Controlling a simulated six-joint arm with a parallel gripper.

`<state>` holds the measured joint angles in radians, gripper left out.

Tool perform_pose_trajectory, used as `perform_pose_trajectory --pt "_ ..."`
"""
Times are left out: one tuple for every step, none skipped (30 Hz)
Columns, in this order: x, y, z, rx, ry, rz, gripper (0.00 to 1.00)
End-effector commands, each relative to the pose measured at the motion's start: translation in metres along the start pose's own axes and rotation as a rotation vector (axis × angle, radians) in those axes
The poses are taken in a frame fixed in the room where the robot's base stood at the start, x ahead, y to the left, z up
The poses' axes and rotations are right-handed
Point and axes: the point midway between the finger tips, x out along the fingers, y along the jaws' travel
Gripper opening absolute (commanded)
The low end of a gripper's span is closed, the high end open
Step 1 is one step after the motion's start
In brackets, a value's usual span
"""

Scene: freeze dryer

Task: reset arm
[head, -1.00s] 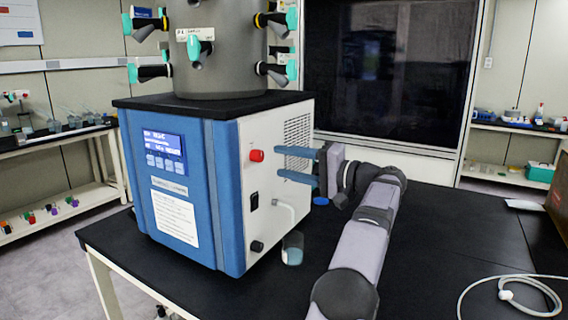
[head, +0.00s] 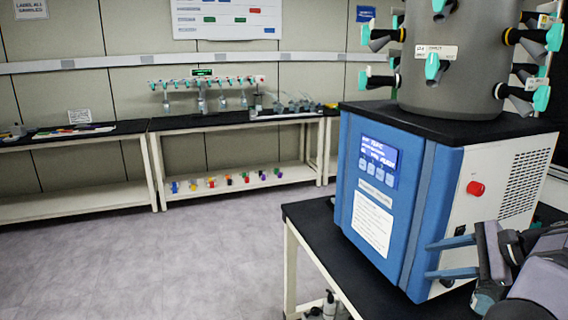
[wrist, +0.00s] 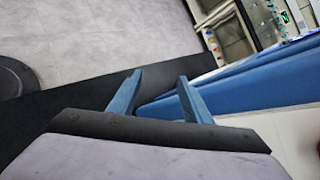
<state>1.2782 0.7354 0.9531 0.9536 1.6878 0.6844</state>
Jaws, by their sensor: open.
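My gripper (head: 453,259) is at the lower right of the head view, in front of the white side panel of the freeze dryer (head: 385,190). Its two blue fingers point left and stand apart with nothing between them. In the wrist view the open fingers (wrist: 158,95) reach toward the blue front edge of the machine (wrist: 250,82), with the right finger close to it; I cannot tell whether they touch. My arm is folded at the lower right corner of the head view. The red knob (head: 475,188) on the side panel is above the gripper.
The freeze dryer stands on a black-topped table (head: 318,232), with a grey drum (head: 450,65) and teal-handled valves on top. Benches with racks (head: 200,95) and small coloured items line the back wall. The grey floor (head: 150,265) at left is open.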

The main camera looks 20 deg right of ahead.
Motion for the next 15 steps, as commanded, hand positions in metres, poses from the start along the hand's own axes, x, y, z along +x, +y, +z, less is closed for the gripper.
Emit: perform_pose_trajectory --pt "0.025 0.004 0.009 -0.033 0.004 0.039 0.45" --pt "0.036 0.007 0.013 -0.049 0.010 0.061 0.45" --pt "0.052 0.012 0.019 -0.071 0.018 0.093 0.45" --pt "0.065 0.018 0.023 -0.091 0.025 0.121 0.45" --pt "0.078 0.023 0.029 -0.113 0.031 0.150 0.45" --pt "0.095 0.033 0.036 -0.147 0.041 0.191 0.45" --pt "0.109 0.041 0.042 -0.174 0.048 0.224 0.45" --pt "0.122 0.050 0.048 -0.206 0.056 0.259 0.45" --pt "0.140 0.064 0.057 -0.253 0.065 0.308 0.45" --pt "0.152 0.075 0.064 -0.291 0.073 0.346 0.45" --pt "0.164 0.088 0.070 -0.332 0.080 0.385 0.45" --pt "0.179 0.106 0.079 -0.391 0.087 0.438 0.45" --pt "0.189 0.120 0.085 -0.438 0.093 0.477 0.45" --pt "0.199 0.135 0.091 -0.486 0.097 0.516 0.45" --pt "0.209 0.155 0.098 -0.554 0.101 0.568 0.45"
